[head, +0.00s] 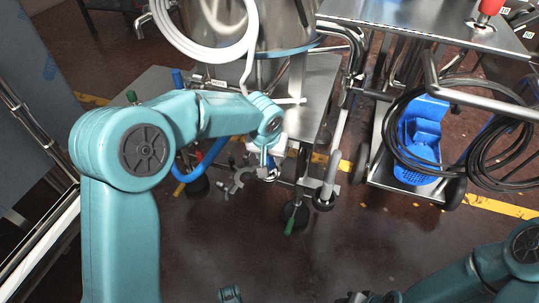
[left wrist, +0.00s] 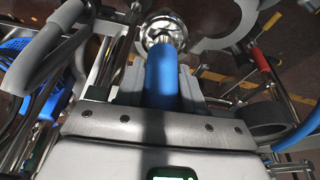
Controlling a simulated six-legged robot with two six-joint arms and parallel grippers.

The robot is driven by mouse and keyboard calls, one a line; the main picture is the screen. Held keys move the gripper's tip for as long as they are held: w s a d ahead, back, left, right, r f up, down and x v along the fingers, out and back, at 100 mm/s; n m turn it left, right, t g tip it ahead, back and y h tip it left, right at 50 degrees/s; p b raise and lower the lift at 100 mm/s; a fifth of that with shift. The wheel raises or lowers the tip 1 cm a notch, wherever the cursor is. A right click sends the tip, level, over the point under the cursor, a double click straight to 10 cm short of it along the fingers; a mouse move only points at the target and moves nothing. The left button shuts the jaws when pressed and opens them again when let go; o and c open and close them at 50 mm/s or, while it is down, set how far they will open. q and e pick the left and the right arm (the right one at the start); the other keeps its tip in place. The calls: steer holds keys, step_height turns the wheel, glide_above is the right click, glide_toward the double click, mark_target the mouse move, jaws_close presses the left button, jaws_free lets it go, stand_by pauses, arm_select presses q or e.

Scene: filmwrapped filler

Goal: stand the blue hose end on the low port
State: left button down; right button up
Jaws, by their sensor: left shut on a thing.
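My left gripper (head: 268,170) hangs from the left arm in front of the steel machine, low by its frame. In the left wrist view, its jaws (left wrist: 163,85) are shut around the blue hose end (left wrist: 162,78). A shiny round metal fitting (left wrist: 165,32) shows at the far tip of the blue hose; I cannot tell whether it belongs to the hose or is the low port. The blue hose (head: 207,155) curves behind my forearm in the head view. Metal clamp-like fittings (head: 238,180) sit left of the gripper. My right arm shows at lower right; its fingers are unclear.
A steel tank (head: 285,25) with a white hose (head: 175,35) stands on a wheeled frame. At right, a steel cart (head: 410,185) carries a blue bin (head: 420,150) and coiled black cable (head: 500,155). The dark floor (head: 350,245) in front is largely clear.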

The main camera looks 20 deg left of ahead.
arm_select(q)
steer(key=shift+f, duration=0.1)
arm_select(e)
steer(key=shift+f, duration=0.1)
arm_select(q)
steer(key=c, duration=0.6)
jaws_free()
steer(key=shift+p+v, duration=0.6)
steer(key=shift+v, duration=0.5)
steer(key=p+v, duration=0.5)
steer(key=v, duration=0.9)
arm_select(e)
step_height(320, 180, up, 6)
steer(key=s, duration=0.1)
steer(key=shift+s+a+r+g, duration=0.2)
steer(key=shift+s+a+g, duration=0.05)
steer(key=shift+a+g, duration=0.1)
